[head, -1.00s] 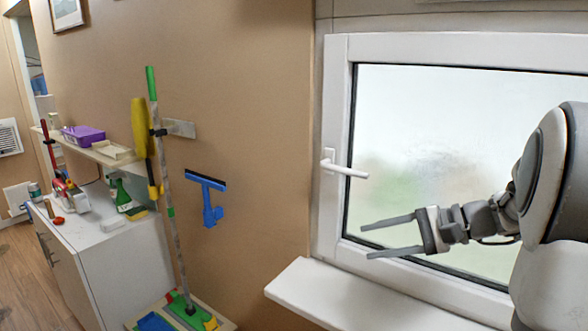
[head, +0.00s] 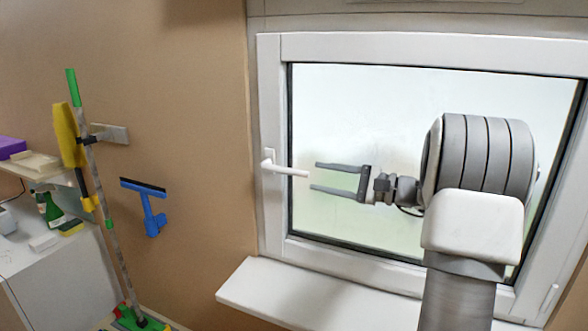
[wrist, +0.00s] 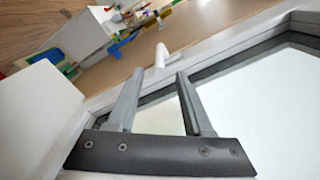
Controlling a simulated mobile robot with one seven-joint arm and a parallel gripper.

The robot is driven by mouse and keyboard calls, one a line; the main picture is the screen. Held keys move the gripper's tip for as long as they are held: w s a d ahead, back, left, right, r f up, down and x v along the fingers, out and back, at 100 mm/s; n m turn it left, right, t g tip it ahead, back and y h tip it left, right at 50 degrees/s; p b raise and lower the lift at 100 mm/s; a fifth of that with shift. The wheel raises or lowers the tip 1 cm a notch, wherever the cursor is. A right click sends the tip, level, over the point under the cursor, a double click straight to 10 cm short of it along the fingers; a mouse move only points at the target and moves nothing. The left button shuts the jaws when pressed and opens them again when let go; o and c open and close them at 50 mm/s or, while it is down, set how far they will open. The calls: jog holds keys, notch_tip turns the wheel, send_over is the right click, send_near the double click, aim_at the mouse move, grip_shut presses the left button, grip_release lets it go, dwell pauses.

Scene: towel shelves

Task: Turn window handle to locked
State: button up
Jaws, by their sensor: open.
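The white window handle (head: 284,170) is on the left frame of the window (head: 270,110). Its lever points right, roughly level. In the wrist view the handle (wrist: 160,58) shows just beyond the fingertips, near the gap between them. My gripper (head: 316,176) is open and empty in front of the glass. Its fingers point left toward the lever's free end, one a little above the lever's height and one a little below. In the wrist view my gripper (wrist: 154,77) has its two fingers spread. A small gap seems to separate the fingertips from the handle.
A white sill (head: 300,295) juts out below the window. A blue squeegee (head: 150,205) hangs on the tan wall to the left. A mop pole (head: 105,200) and a white cabinet (head: 65,275) stand farther left. The wall beside the handle is clear.

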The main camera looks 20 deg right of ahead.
aim_at(294, 172)
jog(key=p+x, duration=0.1)
jog(key=x, duration=0.6)
jog(key=shift+w+a+f, duration=0.1)
jog(key=shift+w+a, duration=0.1)
jog(key=shift+w, duration=0.1)
grip_shut()
dwell(1.0)
